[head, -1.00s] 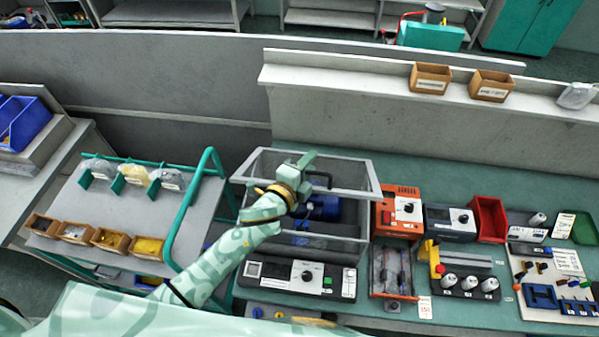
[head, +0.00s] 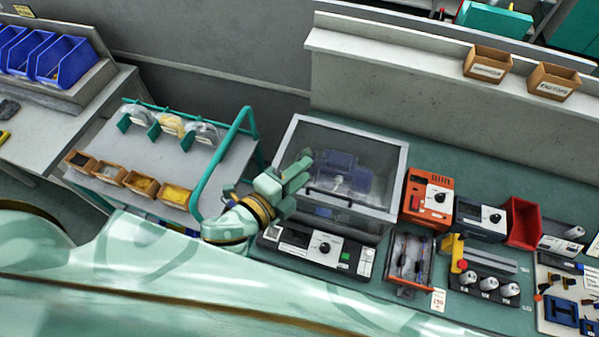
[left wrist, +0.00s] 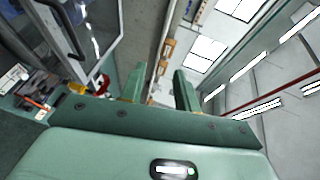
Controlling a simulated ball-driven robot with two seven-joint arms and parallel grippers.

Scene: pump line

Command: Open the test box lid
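The test box (head: 322,224) stands on the bench, with a blue pump (head: 340,172) visible through its clear lid. The grey-framed lid (head: 400,178) lies low over the box and looks shut; I cannot tell whether a small gap remains. Its dark handle (head: 330,199) is on the front edge. My left gripper (head: 302,170) is by the lid's left front corner, left of the handle. In the left wrist view its fingers (left wrist: 160,88) are apart and empty, and the lid handle (left wrist: 66,28) shows off to the side. My right gripper is out of view.
A control panel (head: 318,250) sits in front of the box. An orange device (head: 428,198), a grey device (head: 480,218) and a red bin (head: 522,222) stand to the right. A green-railed cart (head: 190,160) is at left.

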